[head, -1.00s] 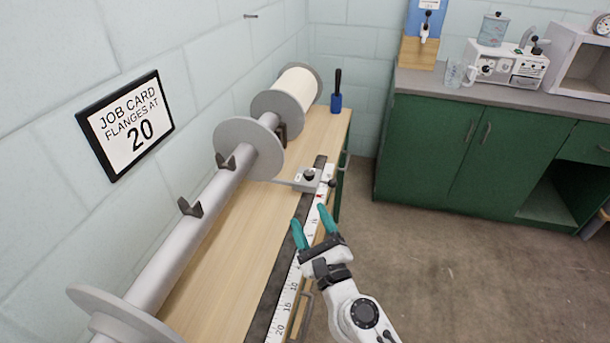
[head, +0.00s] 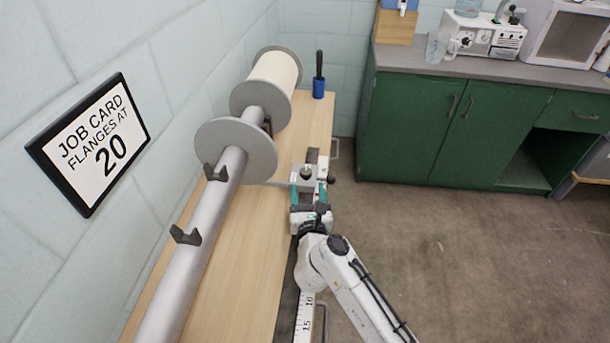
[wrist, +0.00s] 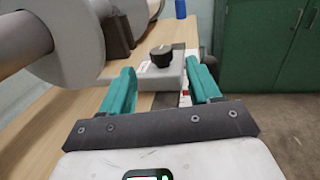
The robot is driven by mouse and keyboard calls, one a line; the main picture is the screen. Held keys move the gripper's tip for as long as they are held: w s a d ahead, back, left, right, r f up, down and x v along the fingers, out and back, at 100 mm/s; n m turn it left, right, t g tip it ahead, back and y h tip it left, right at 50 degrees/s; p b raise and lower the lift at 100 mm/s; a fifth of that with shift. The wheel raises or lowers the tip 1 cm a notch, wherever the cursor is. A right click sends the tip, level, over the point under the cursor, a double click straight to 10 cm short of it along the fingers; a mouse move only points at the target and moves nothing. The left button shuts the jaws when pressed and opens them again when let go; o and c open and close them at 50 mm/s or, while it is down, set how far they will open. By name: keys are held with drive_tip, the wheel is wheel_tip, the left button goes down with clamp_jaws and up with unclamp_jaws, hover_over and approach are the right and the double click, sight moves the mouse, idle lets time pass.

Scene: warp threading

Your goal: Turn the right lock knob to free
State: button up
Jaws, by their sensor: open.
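A grey-white sliding block (head: 301,185) sits on the ruler rail and carries a black lock knob (head: 306,172) on top. The knob also shows in the wrist view (wrist: 162,56), upright, with a small label on the block beside it. A second small black knob (head: 331,180) sticks out to the block's right. My gripper (head: 308,189) is open at the block. In the wrist view its teal fingers (wrist: 160,75) stand on either side of the block, below the top knob, with nothing held. I cannot tell whether they touch the block.
The ruler rail (head: 304,317) runs along the bench's right edge. To the left lies a grey roller with a flange disc (head: 236,147) and dark brackets (head: 186,236). A job card (head: 95,143) reads "flanges at 20". Floor is open right.

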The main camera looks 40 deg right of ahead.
sight(306, 175)
drive_tip(key=shift+x, duration=2.8)
drive_tip(key=c, duration=1)
drive_tip(key=shift+p, duration=0.3)
drive_tip(key=shift+c, duration=0.2)
